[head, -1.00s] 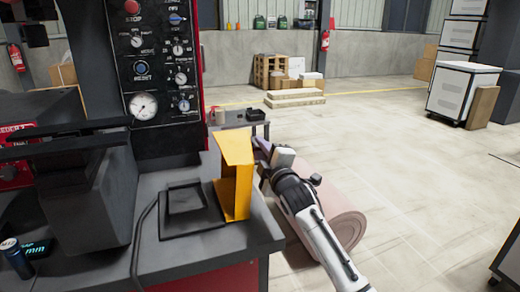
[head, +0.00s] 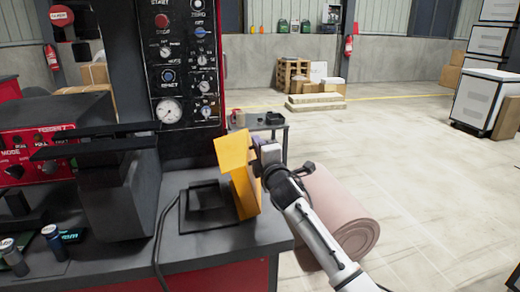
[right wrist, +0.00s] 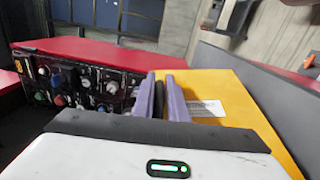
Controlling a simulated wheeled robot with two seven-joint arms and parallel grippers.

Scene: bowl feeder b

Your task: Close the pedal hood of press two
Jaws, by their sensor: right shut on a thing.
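The yellow pedal hood (head: 240,178) stands raised and tilted left at the right side of a black pedal frame (head: 205,207) on the dark bench. My right gripper (head: 259,158) reaches the hood's right side from the right and is shut on it. In the right wrist view its two purple fingers (right wrist: 162,97) stand close together, with the yellow hood (right wrist: 228,103) right beside them; the exact contact is hidden. My left gripper is not in view.
A black control panel (head: 185,65) with dials stands behind the bench (head: 225,240). A black cable lies left of the pedal frame. A pink roll (head: 335,215) lies on the floor under my right arm. A small table (head: 262,127) stands behind. The floor at right is open.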

